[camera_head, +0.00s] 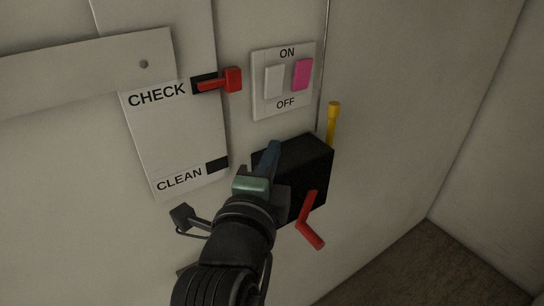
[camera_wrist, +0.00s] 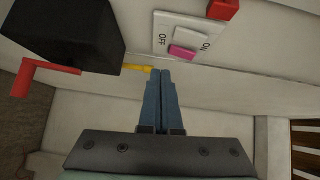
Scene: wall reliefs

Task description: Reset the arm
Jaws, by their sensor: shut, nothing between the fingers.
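My gripper (camera_head: 268,158) is raised in front of the wall, in front of the left part of a black box (camera_head: 306,160) in the head view. In the wrist view my gripper (camera_wrist: 160,72) has its two blue fingers together with nothing between them. The fingertips appear just below the switch plate (camera_wrist: 187,36) there and hold nothing. My arm's dark links come up from the bottom of the head view and hide the box's lower left part.
The black box carries a red crank (camera_head: 311,222); a yellow handle (camera_head: 333,122) stands beside it. A switch plate (camera_head: 258,88) has white and pink rockers. A red lever (camera_head: 232,79) is at CHECK on a white panel (camera_head: 165,135). Floor (camera_head: 425,270) shows at right.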

